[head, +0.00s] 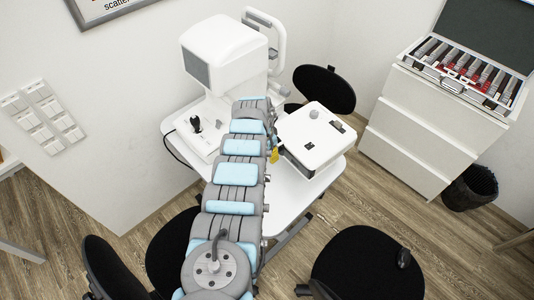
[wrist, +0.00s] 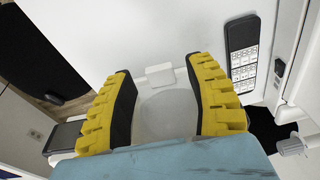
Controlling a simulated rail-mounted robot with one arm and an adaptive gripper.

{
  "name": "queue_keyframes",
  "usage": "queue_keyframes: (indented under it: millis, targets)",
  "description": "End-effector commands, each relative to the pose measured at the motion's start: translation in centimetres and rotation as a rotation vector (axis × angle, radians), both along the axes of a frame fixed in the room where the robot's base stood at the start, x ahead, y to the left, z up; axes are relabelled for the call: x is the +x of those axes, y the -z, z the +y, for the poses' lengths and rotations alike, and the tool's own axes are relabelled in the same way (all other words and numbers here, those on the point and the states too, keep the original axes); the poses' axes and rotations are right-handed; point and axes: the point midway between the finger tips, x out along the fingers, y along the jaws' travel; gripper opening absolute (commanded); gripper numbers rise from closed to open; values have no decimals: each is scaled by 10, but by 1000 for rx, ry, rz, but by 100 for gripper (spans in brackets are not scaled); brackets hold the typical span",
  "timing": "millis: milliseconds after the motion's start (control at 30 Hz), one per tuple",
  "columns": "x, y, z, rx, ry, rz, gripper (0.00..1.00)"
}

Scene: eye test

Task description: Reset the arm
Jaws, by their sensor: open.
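My arm reaches from the bottom of the head view across the white table (head: 292,212). Its far end is beside the white eye-test machine (head: 228,50). My gripper (wrist: 160,78) shows in the wrist view as two yellow fingers with black inner pads, set well apart. I see no object held between them. A pale surface with a rounded grey patch (wrist: 168,112) lies beyond the fingers; I cannot tell what it belongs to or how far off it is. In the head view only a small yellow part of the gripper (head: 274,156) shows; my arm hides the rest.
A white box-shaped device (head: 316,134) stands on the table right of my arm. A joystick (head: 195,123) is on the machine's base. Black stools (head: 368,265) surround the table. A white drawer cabinet (head: 415,130) holds an open lens case (head: 462,72). A black bin (head: 470,188) stands beside it.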

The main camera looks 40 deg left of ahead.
Motion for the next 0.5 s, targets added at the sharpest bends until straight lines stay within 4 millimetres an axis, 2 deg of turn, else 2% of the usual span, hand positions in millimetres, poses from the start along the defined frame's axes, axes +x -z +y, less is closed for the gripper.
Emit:
queue_keyframes:
  millis: [167, 200, 367, 400, 500]
  targets:
    - [0, -1, 0, 0, 0, 0, 54]
    - [0, -1, 0, 0, 0, 0, 49]
    - [0, -1, 0, 0, 0, 0, 3]
    - [0, -1, 0, 0, 0, 0, 0]
    - [0, -1, 0, 0, 0, 0, 0]
